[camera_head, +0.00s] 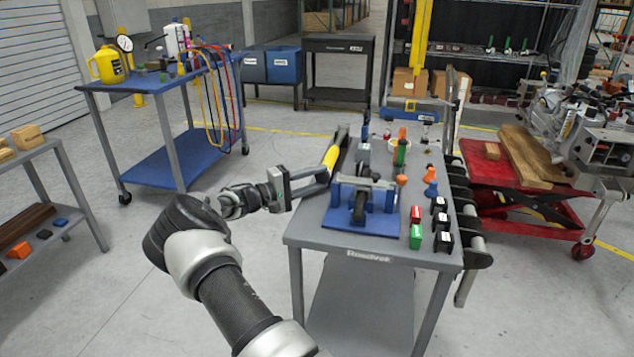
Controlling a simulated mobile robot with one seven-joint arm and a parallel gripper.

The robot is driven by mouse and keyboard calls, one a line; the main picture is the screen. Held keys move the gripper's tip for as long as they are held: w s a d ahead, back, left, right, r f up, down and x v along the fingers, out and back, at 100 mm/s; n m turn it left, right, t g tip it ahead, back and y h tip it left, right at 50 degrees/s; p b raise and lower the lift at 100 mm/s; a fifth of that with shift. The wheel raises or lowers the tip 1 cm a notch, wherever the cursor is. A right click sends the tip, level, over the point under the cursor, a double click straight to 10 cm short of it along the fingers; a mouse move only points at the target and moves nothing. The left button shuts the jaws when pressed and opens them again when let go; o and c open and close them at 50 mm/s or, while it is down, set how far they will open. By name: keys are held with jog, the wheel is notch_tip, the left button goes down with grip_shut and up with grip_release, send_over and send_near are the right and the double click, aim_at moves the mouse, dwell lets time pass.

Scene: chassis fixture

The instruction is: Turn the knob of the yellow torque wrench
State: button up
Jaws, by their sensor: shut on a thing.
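The yellow torque wrench (331,157) shows at the back left of the grey workbench cart, tilted, with a yellow section and a dark shaft running up from it. My gripper (322,176) reaches in from the left and is shut at the wrench's lower, near end. The fingers hide that end, so the knob itself cannot be made out. A blue fixture (375,222) with a grey and dark part in it stands just right of the fingertips on the cart.
On the grey cart (312,240), red, green and black blocks (416,236) stand at the right front, with orange and blue cones (431,184) behind. A blue cart (160,83) stands far left; a red lift table (500,182) stands right. Floor between the carts is clear.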

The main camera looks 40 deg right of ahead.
dwell(0.4)
jog(key=o, duration=1.1)
jog(key=a, duration=0.5)
jog(key=w+a+p, duration=0.1)
jog(key=a, duration=0.5)
jog(key=a+p, duration=0.1)
jog(key=a, duration=0.5)
jog(key=shift+w+a+f, duration=0.15)
jog(key=shift+w, duration=0.05)
